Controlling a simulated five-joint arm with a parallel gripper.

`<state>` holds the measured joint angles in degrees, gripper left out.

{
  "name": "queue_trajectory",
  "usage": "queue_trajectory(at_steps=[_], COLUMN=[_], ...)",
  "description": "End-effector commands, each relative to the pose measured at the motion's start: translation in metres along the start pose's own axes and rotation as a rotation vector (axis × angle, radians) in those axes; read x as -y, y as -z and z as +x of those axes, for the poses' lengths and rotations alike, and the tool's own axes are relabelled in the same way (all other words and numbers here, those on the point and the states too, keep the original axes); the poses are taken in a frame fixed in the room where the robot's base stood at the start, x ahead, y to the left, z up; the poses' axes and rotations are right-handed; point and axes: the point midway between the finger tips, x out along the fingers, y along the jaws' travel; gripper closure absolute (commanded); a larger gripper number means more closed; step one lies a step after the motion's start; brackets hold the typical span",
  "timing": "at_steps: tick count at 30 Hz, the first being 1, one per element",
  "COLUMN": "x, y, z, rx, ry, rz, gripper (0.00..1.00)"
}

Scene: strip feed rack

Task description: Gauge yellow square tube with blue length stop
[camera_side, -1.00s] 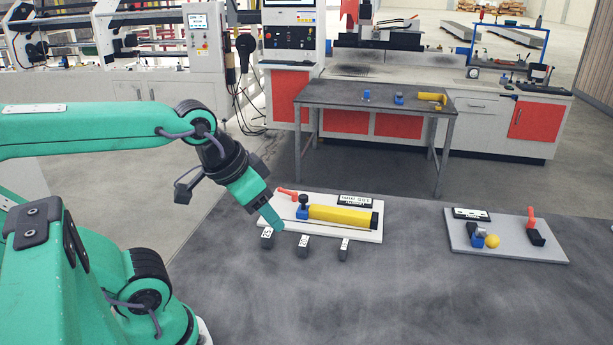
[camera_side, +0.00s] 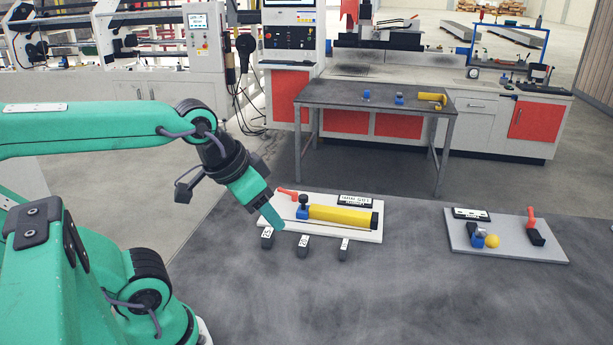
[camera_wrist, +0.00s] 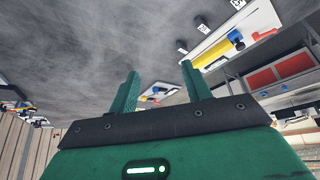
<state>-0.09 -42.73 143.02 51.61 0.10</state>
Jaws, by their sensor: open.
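A yellow square tube (camera_side: 340,215) lies along a white fixture board (camera_side: 361,236) on the dark bench, with a black block at its right end. A blue length stop (camera_side: 302,212) with a black knob is at the tube's left end; they look touching. In the wrist view the tube (camera_wrist: 213,55) and the blue stop (camera_wrist: 235,37) show at the upper right, the tube partly hidden by a finger. My gripper (camera_side: 273,217) is at the board's left end in the side view, left of the stop. In the wrist view its green fingers (camera_wrist: 160,88) stand apart with nothing between them.
Several dark labelled blocks (camera_side: 303,248) stand along the board's front edge. A red lever (camera_side: 288,193) is at its back left. A grey board (camera_side: 505,250) with a yellow ball (camera_side: 492,241) and another red lever lies to the right. The bench front is clear.

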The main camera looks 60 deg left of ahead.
Motion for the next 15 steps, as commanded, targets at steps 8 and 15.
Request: queue_trajectory(at_steps=[8, 15], x=[0.009, 0.029], y=[0.021, 0.059], z=[0.002, 0.01], rx=[0.037, 0.102], ry=[0.016, 0.038], rz=[0.001, 0.006], gripper=[0.51, 0.51])
